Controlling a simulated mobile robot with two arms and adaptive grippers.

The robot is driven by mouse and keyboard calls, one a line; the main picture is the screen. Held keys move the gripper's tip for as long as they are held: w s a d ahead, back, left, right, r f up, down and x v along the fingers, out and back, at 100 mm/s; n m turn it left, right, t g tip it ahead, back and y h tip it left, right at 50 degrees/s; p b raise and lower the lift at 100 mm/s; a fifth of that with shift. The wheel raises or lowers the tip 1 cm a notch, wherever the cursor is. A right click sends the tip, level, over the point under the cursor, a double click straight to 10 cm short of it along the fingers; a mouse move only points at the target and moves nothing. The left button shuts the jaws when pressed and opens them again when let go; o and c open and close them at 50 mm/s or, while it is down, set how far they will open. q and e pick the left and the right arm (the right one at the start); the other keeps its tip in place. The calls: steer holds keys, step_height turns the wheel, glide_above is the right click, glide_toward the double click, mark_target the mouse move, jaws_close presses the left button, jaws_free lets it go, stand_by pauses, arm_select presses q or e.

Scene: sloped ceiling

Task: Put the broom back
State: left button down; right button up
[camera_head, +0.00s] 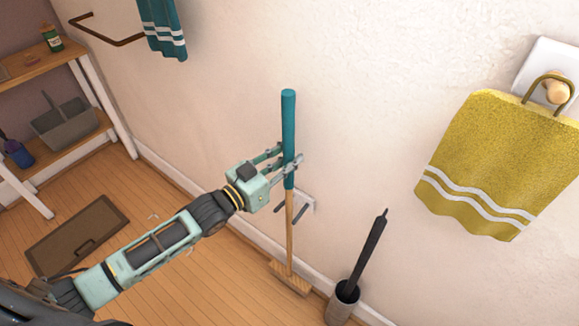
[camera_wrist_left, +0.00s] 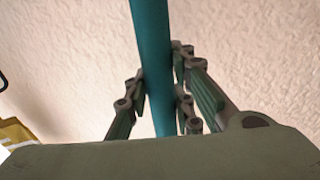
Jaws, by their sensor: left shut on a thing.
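The broom has a teal upper handle (camera_head: 288,122), a wooden lower shaft and a wide bristle head (camera_head: 290,278) low near the floor. It stands nearly upright close to the wall. My left gripper (camera_head: 287,164) is shut around the lower part of the teal grip. In the left wrist view the teal handle (camera_wrist_left: 152,60) runs between the fingers (camera_wrist_left: 160,95). A small wall holder with dark prongs (camera_head: 301,205) is behind the shaft; I cannot tell whether the shaft touches it. My right gripper is not in view.
A dark-handled brush stands in a grey holder (camera_head: 342,304) right of the broom head. A yellow towel (camera_head: 490,165) hangs at right, a teal towel (camera_head: 162,28) at upper left. A shelf (camera_head: 70,150) stands at left, with a brown mat (camera_head: 78,235) on the floor.

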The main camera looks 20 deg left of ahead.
arm_select(q)
step_height(320, 180, down, 3)
steer(key=shift+r, duration=0.2)
steer(key=shift+w+f, duration=0.25)
steer(key=shift+f, duration=0.1)
steer(key=shift+d, duration=0.1)
steer(key=shift+f, duration=0.2)
steer(key=c, duration=1.5)
jaws_free()
steer(key=shift+s, duration=0.1)
